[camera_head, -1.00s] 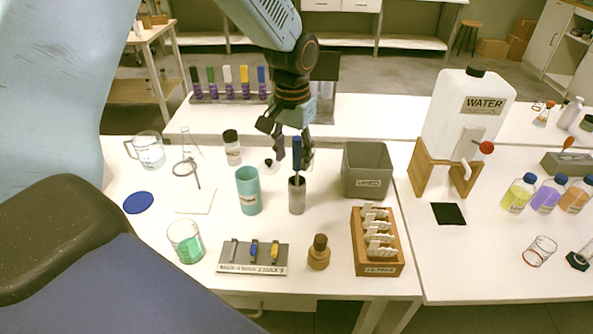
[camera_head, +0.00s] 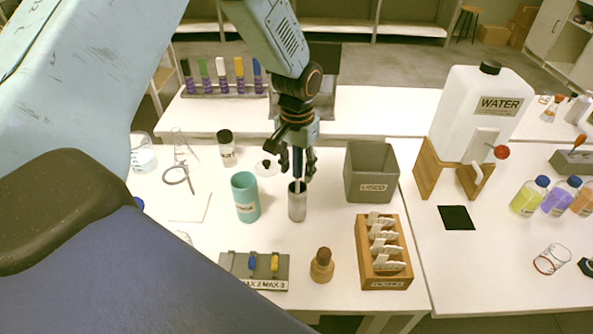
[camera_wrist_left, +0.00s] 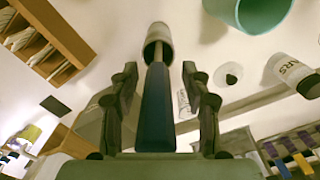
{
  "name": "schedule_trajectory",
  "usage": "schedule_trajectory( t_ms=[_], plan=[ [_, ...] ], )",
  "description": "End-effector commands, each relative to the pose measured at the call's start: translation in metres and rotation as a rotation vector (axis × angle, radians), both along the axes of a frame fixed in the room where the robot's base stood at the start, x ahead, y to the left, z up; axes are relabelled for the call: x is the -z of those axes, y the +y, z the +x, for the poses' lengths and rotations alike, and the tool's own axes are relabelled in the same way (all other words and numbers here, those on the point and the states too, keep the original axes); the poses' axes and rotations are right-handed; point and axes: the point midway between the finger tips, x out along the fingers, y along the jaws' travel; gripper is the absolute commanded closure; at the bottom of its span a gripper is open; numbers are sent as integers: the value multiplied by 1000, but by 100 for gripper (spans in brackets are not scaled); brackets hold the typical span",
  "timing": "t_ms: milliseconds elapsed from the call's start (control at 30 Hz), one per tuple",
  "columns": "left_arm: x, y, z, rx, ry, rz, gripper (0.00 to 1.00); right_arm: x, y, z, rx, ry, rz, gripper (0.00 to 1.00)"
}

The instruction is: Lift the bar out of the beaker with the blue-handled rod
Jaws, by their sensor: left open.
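The blue-handled rod (camera_wrist_left: 155,112) stands upright in a grey metal holder (camera_head: 297,207), which also shows in the left wrist view (camera_wrist_left: 159,40). My left gripper (camera_head: 297,172) is above the holder, open, with its fingers on either side of the blue handle. In the left wrist view the handle lies between the two fingers (camera_wrist_left: 158,80), with gaps on both sides. The beaker is almost fully hidden behind my own body; only a bit of rim (camera_head: 184,237) shows. The bar inside it cannot be seen. My right gripper is not in view.
A teal cup (camera_head: 245,204) stands just left of the holder, and a grey bin (camera_head: 371,191) to its right. A wooden rack (camera_head: 383,282), a brown bottle (camera_head: 321,268) and a small labelled stand (camera_head: 240,268) are nearer. A ring stand (camera_head: 178,174) is at left.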

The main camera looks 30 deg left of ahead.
Motion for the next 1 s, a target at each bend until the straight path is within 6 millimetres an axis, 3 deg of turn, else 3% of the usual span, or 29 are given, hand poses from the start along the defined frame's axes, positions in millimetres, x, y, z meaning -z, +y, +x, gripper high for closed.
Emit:
schedule_trajectory(
  t_ms=[600,1000],
  plan=[
    [0,1,2,2,-1,0,100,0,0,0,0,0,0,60],
    [-6,2,3,2,-3,0,100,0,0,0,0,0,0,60]
  ],
)
